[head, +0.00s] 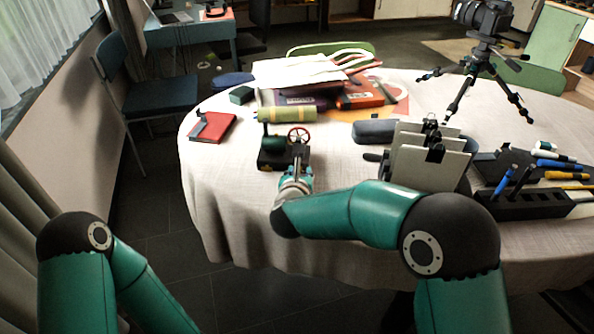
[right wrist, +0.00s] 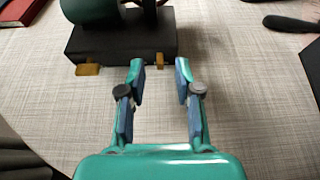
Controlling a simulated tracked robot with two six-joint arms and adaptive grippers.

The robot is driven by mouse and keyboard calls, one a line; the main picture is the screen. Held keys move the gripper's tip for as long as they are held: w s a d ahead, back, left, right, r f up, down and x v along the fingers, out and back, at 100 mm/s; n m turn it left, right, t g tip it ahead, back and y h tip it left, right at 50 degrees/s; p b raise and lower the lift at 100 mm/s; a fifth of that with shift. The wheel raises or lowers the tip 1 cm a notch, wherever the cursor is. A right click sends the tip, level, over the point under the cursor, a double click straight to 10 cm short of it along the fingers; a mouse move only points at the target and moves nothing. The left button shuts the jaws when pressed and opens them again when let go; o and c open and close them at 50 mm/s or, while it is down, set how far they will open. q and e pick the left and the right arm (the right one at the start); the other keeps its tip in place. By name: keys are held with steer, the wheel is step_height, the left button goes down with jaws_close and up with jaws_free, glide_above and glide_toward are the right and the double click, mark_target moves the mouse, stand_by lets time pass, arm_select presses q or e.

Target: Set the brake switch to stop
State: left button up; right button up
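Which one is the brake switch, and any stop marking, I cannot tell. My right gripper (right wrist: 160,72) is open and empty, its fingertips either side of the right tab and just short of it. In the head view the right gripper (head: 296,178) is beside the base's near side. My left gripper is out of view.
A red notebook (head: 212,127) lies left of the machine and a yellow-green roll (head: 286,115) behind it. Grey upright panels (head: 428,160) and a black pen holder (head: 525,204) stand to the right. The cloth (head: 225,185) left of the machine is clear.

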steer(key=shift+x, duration=0.75)
steer(key=shift+c, duration=0.3)
jaws_close()
